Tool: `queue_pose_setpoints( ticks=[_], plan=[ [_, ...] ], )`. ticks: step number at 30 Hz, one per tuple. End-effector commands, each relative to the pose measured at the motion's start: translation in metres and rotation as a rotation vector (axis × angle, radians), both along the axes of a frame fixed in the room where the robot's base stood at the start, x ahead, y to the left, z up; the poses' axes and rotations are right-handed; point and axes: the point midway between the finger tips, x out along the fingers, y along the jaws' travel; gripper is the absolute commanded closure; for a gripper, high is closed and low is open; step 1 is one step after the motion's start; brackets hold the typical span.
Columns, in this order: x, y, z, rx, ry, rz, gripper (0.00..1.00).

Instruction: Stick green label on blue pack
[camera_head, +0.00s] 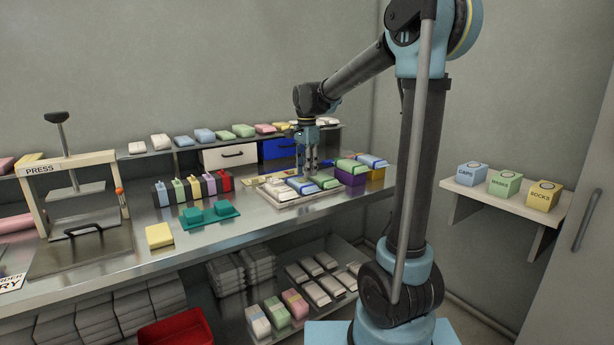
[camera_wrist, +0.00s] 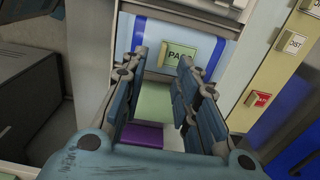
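A white pack with blue bands (camera_wrist: 153,42) lies in the tray; it also shows in the head view (camera_head: 300,186). A small plate with an olive-green rim and dark lettering (camera_wrist: 179,56), partly readable as "PA", sits on its top. My gripper (camera_head: 308,168) is over the tray, pointing down. In the wrist view its two fingers (camera_wrist: 158,95) stand apart, with no held thing visible between them. A green-topped pack (camera_wrist: 155,101) shows beyond the gap; it lies right of the blue pack in the head view (camera_head: 326,182). I cannot tell if anything touches the fingers.
The tray (camera_head: 305,202) sits on the steel bench. A yellow strip with lettered plates (camera_wrist: 264,62) runs beside it. Purple (camera_head: 350,178) and yellow (camera_head: 376,175) bins stand to the right. A blue drawer (camera_head: 279,149) is behind.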

Motion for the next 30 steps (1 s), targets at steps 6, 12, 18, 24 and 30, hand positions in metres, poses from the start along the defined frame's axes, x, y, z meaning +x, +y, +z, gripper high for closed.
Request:
queue_pose_setpoints(
  ticks=[6,12,18,24,30],
  plan=[
    [0.000,0.000,0.040,0.000,0.000,0.000,0.72],
    [0.001,0.000,0.071,-0.001,0.001,0.000,0.72],
    [0.002,0.000,0.089,0.000,0.001,0.000,0.72],
    [0.001,0.000,0.093,0.000,0.001,0.000,0.72],
    [0.001,0.000,0.092,0.000,0.001,0.001,0.72]
  ],
)
